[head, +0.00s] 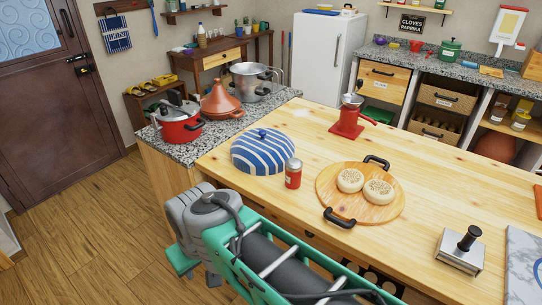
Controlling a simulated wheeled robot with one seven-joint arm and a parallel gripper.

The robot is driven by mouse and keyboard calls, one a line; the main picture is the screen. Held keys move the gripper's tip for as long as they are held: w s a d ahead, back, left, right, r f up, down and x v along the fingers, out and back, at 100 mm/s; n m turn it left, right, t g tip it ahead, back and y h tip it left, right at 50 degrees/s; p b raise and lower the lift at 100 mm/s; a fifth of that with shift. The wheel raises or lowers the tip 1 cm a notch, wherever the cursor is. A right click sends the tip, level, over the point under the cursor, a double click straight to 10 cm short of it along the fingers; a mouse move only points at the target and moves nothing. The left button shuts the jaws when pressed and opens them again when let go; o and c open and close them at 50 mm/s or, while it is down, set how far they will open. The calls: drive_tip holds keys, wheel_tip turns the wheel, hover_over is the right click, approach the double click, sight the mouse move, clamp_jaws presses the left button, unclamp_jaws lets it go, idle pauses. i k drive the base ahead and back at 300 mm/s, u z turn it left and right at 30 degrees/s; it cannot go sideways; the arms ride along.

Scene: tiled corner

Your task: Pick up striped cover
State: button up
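The striped cover (263,155) is a blue and white dome with a small blue knob on top. It sits on the left part of the wooden counter (440,195). A red shaker with a grey cap (293,175) stands close at its front right. My teal and grey arm crosses the lower part of the view, in front of the counter. My gripper cannot be made out, so its distance from the cover does not show. What lies under the cover is hidden.
A round board (330,197) with two breads lies right of the shaker. A red grinder (347,120) stands behind. A red pot (180,128), a tagine (221,103) and a steel pot (250,85) stand on the granite top. A metal press (461,250) is at right.

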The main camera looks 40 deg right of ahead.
sight(257, 151)
drive_tip(key=z, duration=1)
drive_tip(key=k, duration=0.35)
drive_tip(key=z, duration=0.2)
drive_tip(key=i, duration=0.35)
drive_tip(key=u, duration=0.1)
